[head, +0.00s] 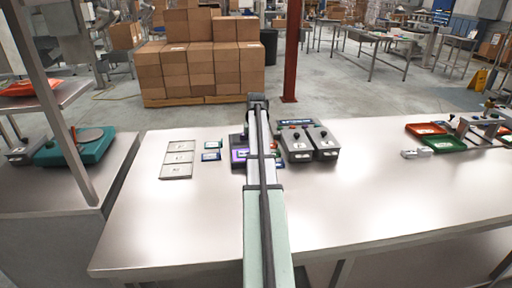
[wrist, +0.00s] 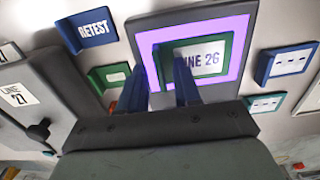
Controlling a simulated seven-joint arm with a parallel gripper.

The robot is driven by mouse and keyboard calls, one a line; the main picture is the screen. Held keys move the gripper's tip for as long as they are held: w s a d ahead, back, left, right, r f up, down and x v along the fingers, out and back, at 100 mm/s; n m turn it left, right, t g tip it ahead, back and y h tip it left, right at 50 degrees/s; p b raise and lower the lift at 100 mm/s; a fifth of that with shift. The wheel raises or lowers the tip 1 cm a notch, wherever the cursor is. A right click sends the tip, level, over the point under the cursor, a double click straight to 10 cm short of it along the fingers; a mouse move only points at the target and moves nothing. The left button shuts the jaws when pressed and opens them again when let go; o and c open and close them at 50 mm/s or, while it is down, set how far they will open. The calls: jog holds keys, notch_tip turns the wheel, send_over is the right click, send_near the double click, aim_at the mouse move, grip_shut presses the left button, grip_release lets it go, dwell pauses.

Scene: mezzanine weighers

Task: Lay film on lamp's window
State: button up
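The lamp is a grey box with a glowing purple window (wrist: 236,27), under my gripper in the wrist view. In the head view its purple window (head: 239,156) shows just left of my arm, which hides part of it. A green-framed film marked "LINE 26" (wrist: 203,57) appears over the window, with purple showing around it. My gripper (wrist: 157,80) has its two blue fingers apart, close to the film's left end. I see no clear contact, and whether the film lies flat is unclear.
A blue "RETEST" film (wrist: 95,29) and a green one (wrist: 112,75) lie left of the lamp; blue (wrist: 288,62) and green (wrist: 265,104) ones lie right. Grey weighers (head: 298,147) stand beside the lamp. Pale plates (head: 177,158) lie left. The front table (head: 400,205) is clear.

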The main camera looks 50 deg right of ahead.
notch_tip(320, 180, up, 12)
jog(key=shift+r, duration=0.15)
dwell(0.5)
